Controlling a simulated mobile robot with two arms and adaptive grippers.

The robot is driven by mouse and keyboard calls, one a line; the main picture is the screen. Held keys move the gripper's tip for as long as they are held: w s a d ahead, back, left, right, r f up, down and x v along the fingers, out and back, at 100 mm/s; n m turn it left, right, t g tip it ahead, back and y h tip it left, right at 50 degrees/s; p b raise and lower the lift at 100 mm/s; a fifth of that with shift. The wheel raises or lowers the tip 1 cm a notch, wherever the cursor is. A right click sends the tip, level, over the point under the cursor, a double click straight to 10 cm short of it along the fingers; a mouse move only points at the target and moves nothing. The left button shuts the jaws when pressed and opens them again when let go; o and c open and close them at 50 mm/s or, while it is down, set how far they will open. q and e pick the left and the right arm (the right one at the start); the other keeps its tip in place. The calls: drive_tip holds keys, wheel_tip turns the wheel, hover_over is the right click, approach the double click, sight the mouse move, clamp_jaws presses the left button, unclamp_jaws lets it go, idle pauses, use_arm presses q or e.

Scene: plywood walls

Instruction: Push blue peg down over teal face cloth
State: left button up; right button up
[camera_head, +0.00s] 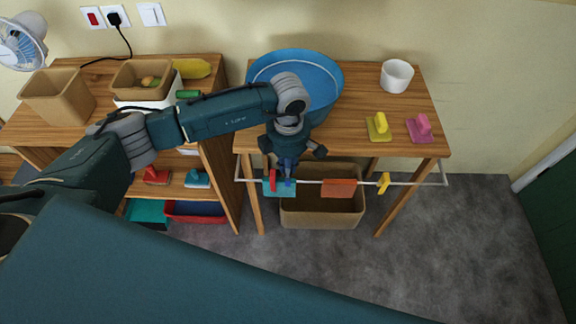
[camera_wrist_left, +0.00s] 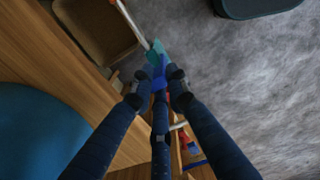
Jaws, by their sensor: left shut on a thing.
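A teal face cloth (camera_head: 271,189) hangs over the white rail in front of the small table, towards the rail's left end. A red peg (camera_head: 273,178) sits on it. My left gripper (camera_head: 288,168) is right above the cloth, pointing down, shut on a blue peg (camera_head: 289,183). The blue peg is at the cloth's right part; I cannot tell how far it is over the rail. In the left wrist view the fingers close around the blue peg (camera_wrist_left: 158,84), with the teal cloth (camera_wrist_left: 157,50) just beyond. My right gripper is not in view.
The white rail (camera_head: 310,182) also carries an orange cloth (camera_head: 339,188) and a yellow peg (camera_head: 384,182). A blue basin (camera_head: 330,75) stands on the table behind my gripper. A brown bin (camera_head: 322,210) stands below the rail. Floor is clear to the right.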

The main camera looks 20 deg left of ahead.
use_arm(q)
drive_tip(key=shift+f+b, duration=0.8)
drive_tip(key=shift+f, duration=0.45)
drive_tip(key=shift+b, duration=0.3)
drive_tip(key=o, duration=0.9)
drive_tip(key=shift+c, duration=0.2)
drive_tip(key=shift+r, duration=0.15)
wheel_tip(320, 180, up, 12)
drive_tip(key=shift+d+f, duration=0.1)
drive_tip(key=shift+f, duration=0.05)
